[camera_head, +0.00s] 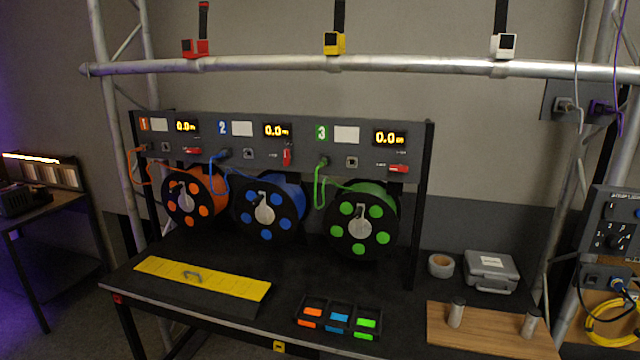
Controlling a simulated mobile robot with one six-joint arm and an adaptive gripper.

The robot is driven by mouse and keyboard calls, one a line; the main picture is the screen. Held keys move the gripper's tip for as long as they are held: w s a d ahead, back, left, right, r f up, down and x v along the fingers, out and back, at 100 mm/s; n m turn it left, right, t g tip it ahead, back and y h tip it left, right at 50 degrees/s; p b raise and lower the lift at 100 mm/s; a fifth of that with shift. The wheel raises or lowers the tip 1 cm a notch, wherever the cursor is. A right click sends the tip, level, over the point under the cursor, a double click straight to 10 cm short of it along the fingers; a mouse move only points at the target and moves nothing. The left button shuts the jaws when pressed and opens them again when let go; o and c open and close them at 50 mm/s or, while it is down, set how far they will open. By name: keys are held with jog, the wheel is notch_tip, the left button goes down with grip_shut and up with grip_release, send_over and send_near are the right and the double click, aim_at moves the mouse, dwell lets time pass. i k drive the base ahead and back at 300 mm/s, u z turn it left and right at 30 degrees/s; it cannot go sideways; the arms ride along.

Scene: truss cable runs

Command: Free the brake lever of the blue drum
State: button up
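The blue drum (285,222) hangs under the panel section marked 2, between the orange drum (204,211) and the green drum (383,238). A red lever (287,156) on that section, right of a small square socket, stands upright. The matching red levers of section 1 (193,151) and section 3 (399,169) lie roughly level. The small print beside the levers is too small to read. A blue cable (213,173) runs from section 2 towards the blue drum. The displays all read 0.0. My gripper is not in view.
On the black bench (205,258) lie a yellow plate with a handle (225,283), a tray of coloured pieces (339,335), a tape roll (441,266), a grey case (491,271) and a wooden board with two posts (490,341). A truss bar (400,66) crosses above the panel.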

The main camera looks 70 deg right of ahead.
aim_at(286, 153)
jog(key=u, duration=0.3)
jog(key=k, duration=0.1)
jog(key=z, duration=2.7)
jog(key=k, duration=0.6)
jog(key=u, duration=0.15)
jog(key=i, duration=0.45)
jog(key=z, duration=0.05)
